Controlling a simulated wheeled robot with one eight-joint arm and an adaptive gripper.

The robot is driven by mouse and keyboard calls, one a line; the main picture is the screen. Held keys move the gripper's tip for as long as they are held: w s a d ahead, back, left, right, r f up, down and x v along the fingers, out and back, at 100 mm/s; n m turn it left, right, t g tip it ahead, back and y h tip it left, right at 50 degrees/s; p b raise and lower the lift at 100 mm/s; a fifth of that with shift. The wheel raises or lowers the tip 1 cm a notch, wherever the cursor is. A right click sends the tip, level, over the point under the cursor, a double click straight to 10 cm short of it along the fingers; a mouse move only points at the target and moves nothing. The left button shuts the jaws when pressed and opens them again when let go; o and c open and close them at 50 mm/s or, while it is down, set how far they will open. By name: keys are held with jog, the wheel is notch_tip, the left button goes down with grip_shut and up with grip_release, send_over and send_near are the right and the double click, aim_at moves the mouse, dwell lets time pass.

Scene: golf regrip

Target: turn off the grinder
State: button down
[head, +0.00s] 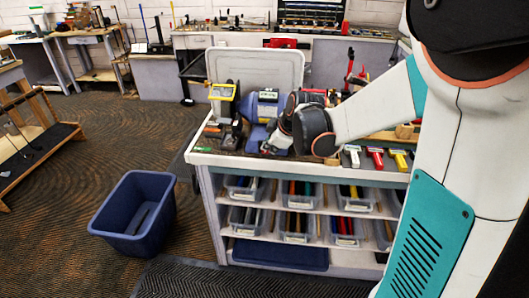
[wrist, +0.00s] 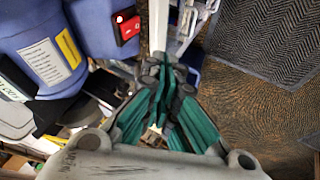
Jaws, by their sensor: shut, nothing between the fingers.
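The grinder (head: 262,106) is a blue machine on the white workbench, partly hidden behind my arm in the head view. In the wrist view its blue body (wrist: 45,50) fills the upper left, with a white label and a yellow strip. A red switch (wrist: 128,27) in a dark surround sits on the blue housing near the top. My gripper (wrist: 166,68) has its green fingers closed together and empty, below and right of the switch and apart from it in the picture. In the head view my gripper (head: 275,147) is over the bench beside the grinder, mostly hidden by my wrist.
The workbench (head: 205,158) has brushes or scrapers (head: 375,157) with coloured handles at its right and bins (head: 295,190) on shelves below. A blue tub (head: 135,213) stands on the carpet to the left. A dark mat (wrist: 275,38) lies on the floor.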

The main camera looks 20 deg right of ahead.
aim_at(263, 151)
jog(key=shift+w, duration=0.1)
jog(key=b+x, duration=0.1)
jog(key=x, duration=0.3)
jog(key=w+d+b+x, duration=0.1)
jog(key=b+x, duration=0.1)
jog(key=x, duration=0.1)
jog(key=r+b+x, duration=0.1)
jog(key=x, duration=0.3)
jog(key=shift+w+d+f, duration=0.3)
jog(key=shift+w+d, duration=0.05)
jog(key=shift+w, duration=0.1)
jog(key=shift+w+d+b, duration=0.2)
jog(key=shift+w+b, duration=0.1)
jog(key=shift+w, duration=0.05)
jog(key=shift+w, duration=0.1)
